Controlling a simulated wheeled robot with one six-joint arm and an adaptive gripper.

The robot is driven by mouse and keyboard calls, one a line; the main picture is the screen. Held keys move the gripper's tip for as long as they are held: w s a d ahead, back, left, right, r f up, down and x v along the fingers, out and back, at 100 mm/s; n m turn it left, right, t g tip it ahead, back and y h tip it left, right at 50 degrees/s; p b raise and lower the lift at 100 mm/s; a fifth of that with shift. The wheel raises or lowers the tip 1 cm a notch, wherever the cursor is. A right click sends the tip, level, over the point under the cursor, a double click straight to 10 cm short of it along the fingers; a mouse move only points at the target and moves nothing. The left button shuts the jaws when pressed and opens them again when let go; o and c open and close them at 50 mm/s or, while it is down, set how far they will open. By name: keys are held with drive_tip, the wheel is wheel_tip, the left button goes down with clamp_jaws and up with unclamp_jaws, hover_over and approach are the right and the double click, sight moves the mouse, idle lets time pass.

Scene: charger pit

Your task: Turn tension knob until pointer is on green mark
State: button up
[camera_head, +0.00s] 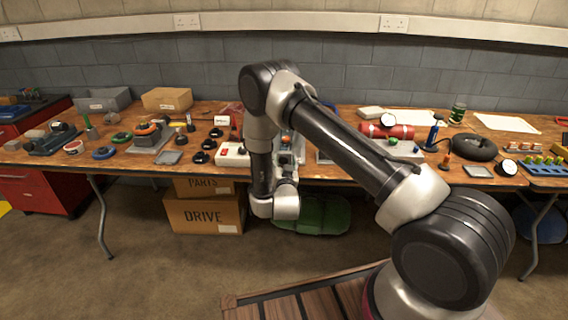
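My arm reaches across the middle of the head view, and its wrist hangs at the front edge of the wooden workbench (330,171). My gripper is at the far side of the wrist; its fingers cannot be made out against the arm and bench. Just behind the wrist is a small, partly hidden device (287,141) with orange and light grey parts. I cannot tell whether it carries the tension knob. No pointer or green mark can be read at this size.
Left of the wrist are a white box with a red part (232,154), several black round parts, and an orange ring on a grey base (150,139). Right are a red cylinder (386,131) and a black coil (474,148). Cardboard boxes (205,214) stand under the bench.

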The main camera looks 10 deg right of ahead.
drive_tip(key=c, duration=0.9)
drive_tip(key=shift+n, duration=0.5)
drive_tip(key=n, duration=0.3)
drive_tip(key=shift+a+r+n, duration=0.1)
drive_tip(key=shift+n, duration=0.2)
drive_tip(key=shift+a+n+g, duration=0.1)
drive_tip(key=shift+n+g, duration=0.4)
drive_tip(key=shift+n, duration=1.6)
drive_tip(key=o, duration=1)
drive_tip(key=shift+o, duration=0.2)
